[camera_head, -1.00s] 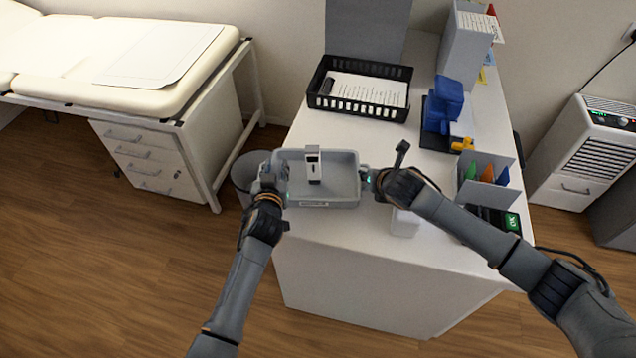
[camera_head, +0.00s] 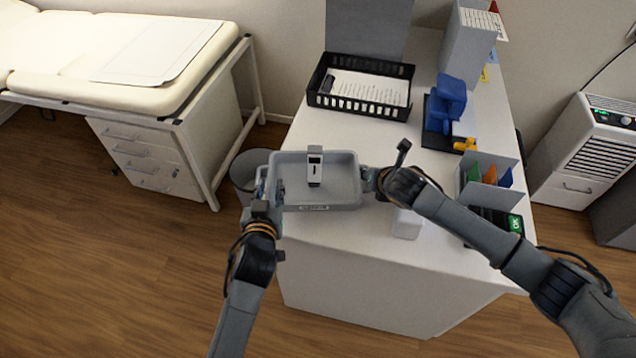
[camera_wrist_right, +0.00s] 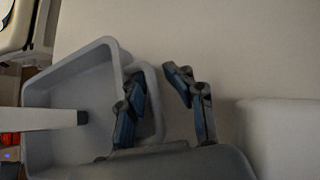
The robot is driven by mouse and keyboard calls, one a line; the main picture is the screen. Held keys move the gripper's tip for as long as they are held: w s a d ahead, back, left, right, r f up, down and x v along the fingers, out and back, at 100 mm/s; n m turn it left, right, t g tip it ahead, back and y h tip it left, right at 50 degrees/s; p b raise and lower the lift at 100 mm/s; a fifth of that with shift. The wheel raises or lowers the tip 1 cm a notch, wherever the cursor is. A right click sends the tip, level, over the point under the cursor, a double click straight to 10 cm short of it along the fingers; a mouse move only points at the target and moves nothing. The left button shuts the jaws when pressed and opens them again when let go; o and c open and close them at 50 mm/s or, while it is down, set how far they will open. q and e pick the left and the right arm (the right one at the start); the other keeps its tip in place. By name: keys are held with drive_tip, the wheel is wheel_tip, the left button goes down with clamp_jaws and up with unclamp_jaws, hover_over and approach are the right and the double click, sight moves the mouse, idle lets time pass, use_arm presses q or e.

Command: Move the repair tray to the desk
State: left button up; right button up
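The grey repair tray (camera_head: 335,193) is at the near left part of the white desk (camera_head: 360,240), its left end at the desk edge. My right gripper (camera_head: 374,180) is at the tray's right end. In the right wrist view its two dark fingers (camera_wrist_right: 160,98) are spread, one overlapping the handle end of the tray (camera_wrist_right: 65,85). Whether the tray's underside fully touches the desk is hidden.
A black basket with paper (camera_head: 360,95) stands behind the tray. A blue device (camera_head: 445,105), a folder holder (camera_head: 486,180) and a white box (camera_head: 407,223) are on the desk to the right. A round bin (camera_head: 243,170) stands left of the desk, near an examination couch (camera_head: 120,60).

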use_arm(q)
drive_tip(key=shift+w+f, duration=0.1)
drive_tip(key=shift+w, duration=0.05)
use_arm(e)
drive_tip(key=shift+s+d+f, duration=0.3)
drive_tip(key=shift+s+d, duration=0.1)
drive_tip(key=shift+d, duration=0.1)
use_arm(q)
drive_tip(key=shift+s+d+r, duration=0.2)
drive_tip(key=shift+d+r, duration=0.05)
drive_tip(key=shift+d, duration=0.2)
use_arm(e)
drive_tip(key=v, duration=0.6)
drive_tip(key=shift+s+r, duration=0.15)
drive_tip(key=shift+r, duration=0.3)
drive_tip(key=shift+s+r, duration=0.15)
drive_tip(key=shift+r, duration=0.05)
use_arm(q)
drive_tip(key=shift+w+a+f, duration=0.15)
drive_tip(key=shift+w+a, duration=0.05)
drive_tip(key=shift+a, duration=0.05)
use_arm(e)
drive_tip(key=shift+a+r, duration=0.2)
drive_tip(key=shift+a, duration=0.05)
use_arm(q)
drive_tip(key=shift+s, duration=0.1)
use_arm(e)
drive_tip(key=shift+r, duration=0.1)
drive_tip(key=shift+a, duration=0.1)
